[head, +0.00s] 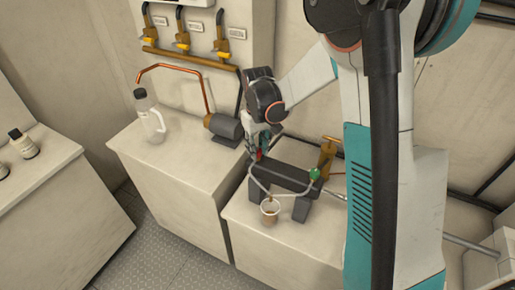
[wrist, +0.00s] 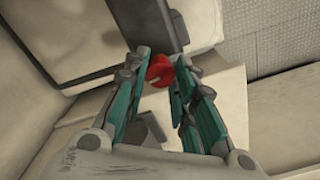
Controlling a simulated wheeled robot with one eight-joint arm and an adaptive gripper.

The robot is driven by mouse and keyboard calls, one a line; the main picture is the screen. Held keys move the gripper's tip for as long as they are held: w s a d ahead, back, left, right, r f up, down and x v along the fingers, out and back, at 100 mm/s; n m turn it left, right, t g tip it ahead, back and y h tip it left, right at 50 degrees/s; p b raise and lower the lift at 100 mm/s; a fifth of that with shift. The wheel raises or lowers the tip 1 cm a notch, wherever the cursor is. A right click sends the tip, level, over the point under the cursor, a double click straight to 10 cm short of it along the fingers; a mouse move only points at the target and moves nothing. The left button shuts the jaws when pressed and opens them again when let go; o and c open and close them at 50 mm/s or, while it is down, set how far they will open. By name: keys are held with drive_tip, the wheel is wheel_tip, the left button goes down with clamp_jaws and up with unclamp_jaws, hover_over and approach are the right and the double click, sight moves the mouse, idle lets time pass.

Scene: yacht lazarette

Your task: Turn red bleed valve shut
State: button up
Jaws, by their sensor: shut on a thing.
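The red bleed valve (wrist: 160,71) shows between my fingertips in the wrist view, at the end of a dark block. In the head view only a small red part (head: 259,154) shows beneath my gripper (head: 262,143). My gripper (wrist: 160,75) is shut on the red valve, with a finger on each side of it. The dark block (head: 285,177) stands on a pale bench. The valve's stem and exact angle are hidden or too small to tell.
A green knob (head: 314,174) sits at the block's other end. A clear cup (head: 269,211) stands in front, under thin tubes. A brass cylinder (head: 327,157) stands behind.

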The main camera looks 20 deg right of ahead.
sight(258, 150)
drive_tip(key=shift+m, duration=1)
drive_tip(key=o, duration=1.1)
drive_tip(key=shift+r, duration=0.1)
wheel_tip(258, 150, up, 12)
drive_tip(key=shift+f, duration=0.1)
